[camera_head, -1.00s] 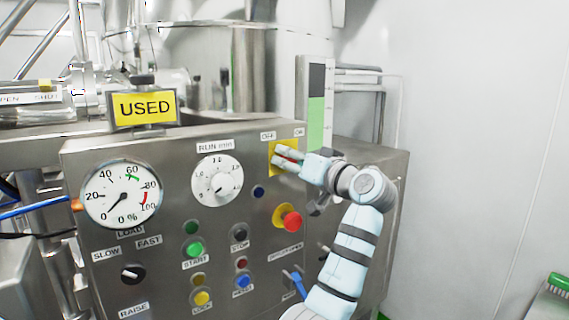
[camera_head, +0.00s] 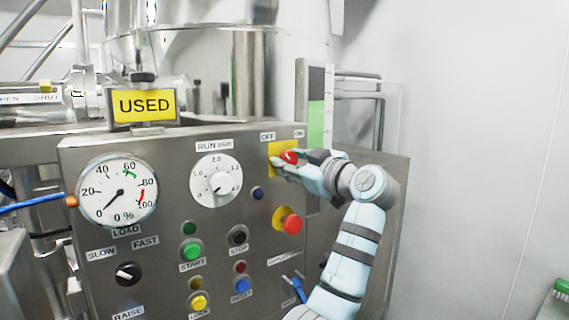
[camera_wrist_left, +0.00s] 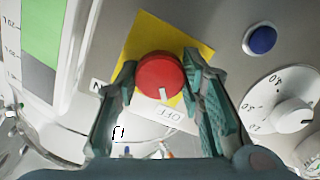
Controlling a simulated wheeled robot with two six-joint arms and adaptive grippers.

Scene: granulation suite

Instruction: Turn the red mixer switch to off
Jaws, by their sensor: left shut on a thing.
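The red mixer switch (camera_head: 290,156) is a round knob on a yellow plate (camera_head: 272,149), at the top right of the steel control panel. The OFF label (camera_head: 267,137) is above it to the left and the ON label (camera_head: 299,133) above it to the right. My left gripper (camera_head: 293,166) is at the knob, shut on it. In the left wrist view, the red switch (camera_wrist_left: 160,74) sits between the two fingers of my left gripper (camera_wrist_left: 160,64). Its white mark points down toward the upside-down OFF label (camera_wrist_left: 168,114). My right gripper is not in view.
A red emergency button (camera_head: 292,224) is below the switch, and a small blue button (camera_head: 258,192) is to its lower left. A white timer dial (camera_head: 216,181) and load gauge (camera_head: 118,190) are farther left. A wall is at the right.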

